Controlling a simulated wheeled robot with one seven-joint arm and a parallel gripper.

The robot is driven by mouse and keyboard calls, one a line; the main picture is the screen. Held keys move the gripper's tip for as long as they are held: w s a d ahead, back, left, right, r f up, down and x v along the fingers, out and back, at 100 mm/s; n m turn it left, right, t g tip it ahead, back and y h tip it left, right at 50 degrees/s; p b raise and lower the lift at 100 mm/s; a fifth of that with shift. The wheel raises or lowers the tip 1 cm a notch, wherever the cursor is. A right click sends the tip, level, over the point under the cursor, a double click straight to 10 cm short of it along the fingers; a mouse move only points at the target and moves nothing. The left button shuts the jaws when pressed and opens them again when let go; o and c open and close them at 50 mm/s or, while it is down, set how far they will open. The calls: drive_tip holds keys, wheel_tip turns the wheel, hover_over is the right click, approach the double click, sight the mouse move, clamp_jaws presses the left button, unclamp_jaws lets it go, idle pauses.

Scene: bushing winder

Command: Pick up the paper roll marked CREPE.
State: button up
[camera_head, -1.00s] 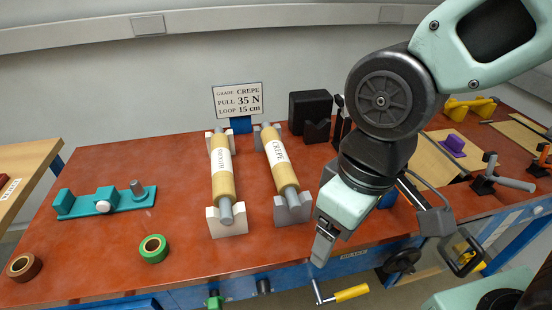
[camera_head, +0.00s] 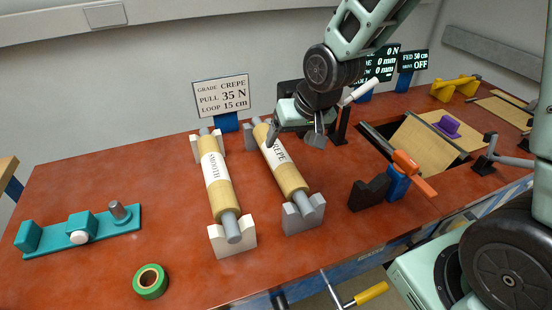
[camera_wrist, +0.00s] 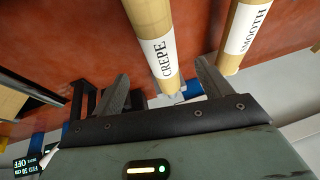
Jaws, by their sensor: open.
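The paper roll marked CREPE (camera_head: 283,167) lies in a pair of grey V-blocks, one at each end, on the red-brown bench. It is tan with a white label band and also shows in the wrist view (camera_wrist: 153,40). My gripper (camera_head: 294,141) is open near the far half of this roll. In the wrist view the roll's far end lies between the two spread fingers (camera_wrist: 162,84); contact cannot be told. The roll marked SMOOTH (camera_head: 219,182) lies to the left in its own pale V-blocks, and also shows in the wrist view (camera_wrist: 245,35).
A sign (camera_head: 221,95) reading CREPE, 35 N, 15 cm stands behind the rolls. A teal fixture (camera_head: 80,232) and green tape roll (camera_head: 150,281) are at left. A black block with an orange-handled clamp (camera_head: 408,164) and a winder opening are at right.

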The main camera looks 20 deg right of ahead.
sight(281, 153)
drive_tip(key=shift+p+x, duration=1.05)
drive_tip(key=shift+x, duration=4.3)
drive_tip(key=shift+w+d, duration=0.1)
drive_tip(key=shift+w, duration=0.1)
drive_tip(key=shift+r, duration=0.15)
drive_tip(key=c, duration=1.5)
drive_tip(key=shift+r, duration=0.1)
